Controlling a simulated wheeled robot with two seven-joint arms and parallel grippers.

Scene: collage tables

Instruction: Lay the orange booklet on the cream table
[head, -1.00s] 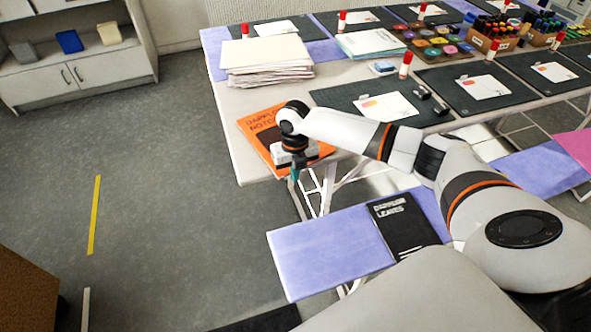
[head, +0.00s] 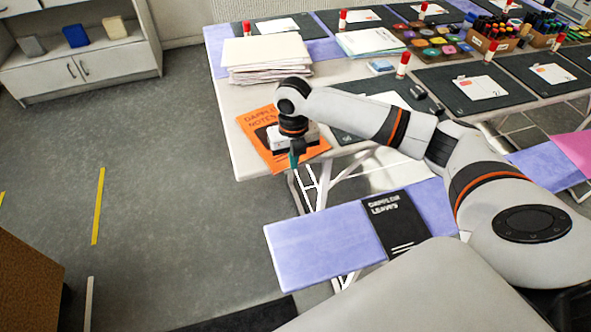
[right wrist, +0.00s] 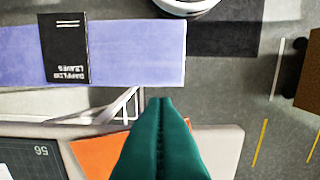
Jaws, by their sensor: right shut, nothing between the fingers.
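The orange booklet (head: 258,123) lies on the near left corner of the cream table (head: 243,165), its title partly readable. My right arm and gripper cover part of it. My right gripper (head: 295,163) is over the booklet's near right part, at the table's front edge, pointing down. It is shut and empty. In the right wrist view the shut green fingers (right wrist: 160,102) stand in front of the orange booklet (right wrist: 92,154), whose middle is hidden behind them. I cannot tell whether the fingertips touch it. My left gripper is not in view.
A paper stack (head: 265,58) stands behind the booklet. Dark mats (head: 350,118), glue sticks and paint pots fill the table further right. A purple bench (head: 310,250) in front holds a black booklet (head: 398,222). The floor at left is mostly clear.

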